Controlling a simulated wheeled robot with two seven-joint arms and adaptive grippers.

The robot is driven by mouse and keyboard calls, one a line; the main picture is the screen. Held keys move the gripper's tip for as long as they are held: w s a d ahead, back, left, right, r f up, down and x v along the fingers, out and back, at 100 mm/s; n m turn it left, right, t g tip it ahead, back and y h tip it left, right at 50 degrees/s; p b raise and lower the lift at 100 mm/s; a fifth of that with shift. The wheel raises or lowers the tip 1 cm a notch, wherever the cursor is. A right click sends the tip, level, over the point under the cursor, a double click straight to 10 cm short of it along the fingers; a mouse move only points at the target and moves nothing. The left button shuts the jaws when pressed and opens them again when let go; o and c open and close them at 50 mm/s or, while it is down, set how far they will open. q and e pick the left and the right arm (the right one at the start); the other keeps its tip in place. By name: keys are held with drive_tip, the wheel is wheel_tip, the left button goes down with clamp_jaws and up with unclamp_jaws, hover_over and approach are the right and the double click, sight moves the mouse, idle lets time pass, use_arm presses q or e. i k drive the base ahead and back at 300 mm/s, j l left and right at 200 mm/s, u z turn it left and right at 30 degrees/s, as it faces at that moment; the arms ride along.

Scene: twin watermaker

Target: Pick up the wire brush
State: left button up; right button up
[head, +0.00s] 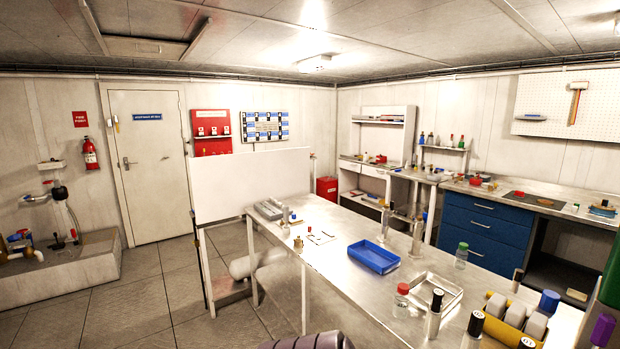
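I cannot make out a wire brush for certain. A tool with an orange handle and a pale top (577,100) hangs on the white pegboard (548,93) at the upper right; it is too small to tell whether it is a brush. The long steel workbench (345,285) in front of me holds a blue tray (373,256), a clear tray (434,291) and several bottles. Neither of my grippers shows in the head view, so their state is hidden.
A white panel (249,184) stands at the bench's far left end. A red-capped jar (401,302) and a green-capped jar (461,258) stand on the bench. Blue drawers (485,232) are under the back counter. The floor (150,290) at left is clear.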

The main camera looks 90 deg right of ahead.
sight(517, 194)
drive_tip(key=z, duration=4.5)
